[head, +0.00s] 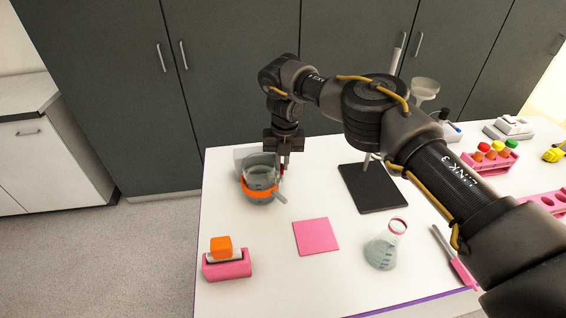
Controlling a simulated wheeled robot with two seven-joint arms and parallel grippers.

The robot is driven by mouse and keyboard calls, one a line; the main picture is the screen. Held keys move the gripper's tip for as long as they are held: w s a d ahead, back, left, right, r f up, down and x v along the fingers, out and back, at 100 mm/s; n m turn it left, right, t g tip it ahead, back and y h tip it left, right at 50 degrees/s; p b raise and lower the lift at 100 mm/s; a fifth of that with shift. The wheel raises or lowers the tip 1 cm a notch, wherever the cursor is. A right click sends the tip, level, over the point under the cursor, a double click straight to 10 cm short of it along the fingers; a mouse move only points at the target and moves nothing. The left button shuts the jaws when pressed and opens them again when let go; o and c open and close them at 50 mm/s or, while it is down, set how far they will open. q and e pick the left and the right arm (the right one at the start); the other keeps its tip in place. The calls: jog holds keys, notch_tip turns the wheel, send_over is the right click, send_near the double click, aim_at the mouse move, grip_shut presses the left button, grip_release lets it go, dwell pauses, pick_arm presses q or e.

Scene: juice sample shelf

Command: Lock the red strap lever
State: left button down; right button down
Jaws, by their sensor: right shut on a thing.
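A clear, grey-tinted container (262,171) stands at the back left of the white table, with an orange band (261,190) around its lower part. A pale handle-like piece (280,197) sticks out at its right front. My right gripper (284,164) points down at the container's right rear side. It is shut on a small red part, which looks like the red strap lever (283,169). Most of this part is hidden by the fingers, so its angle cannot be told. My left gripper is out of view.
A pink pad (316,236) lies mid-table. A flask (385,245) stands to its right, a pink dispenser (227,262) front left. A stand with a black base (372,188) is behind. Dark cabinets (225,90) stand behind.

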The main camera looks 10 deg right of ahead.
jog(key=shift+a, duration=0.1)
dwell(0.4)
jog(key=c, duration=1.5)
grip_release()
jog(key=shift+r, duration=0.1)
jog(key=shift+w+r+p, duration=0.1)
jog(key=shift+r+p, duration=0.4)
jog(key=r+p, duration=0.1)
jog(key=r, duration=0.1)
jog(key=r+p, duration=0.4)
jog(key=shift+d+r, duration=0.3)
jog(key=shift+r, duration=0.1)
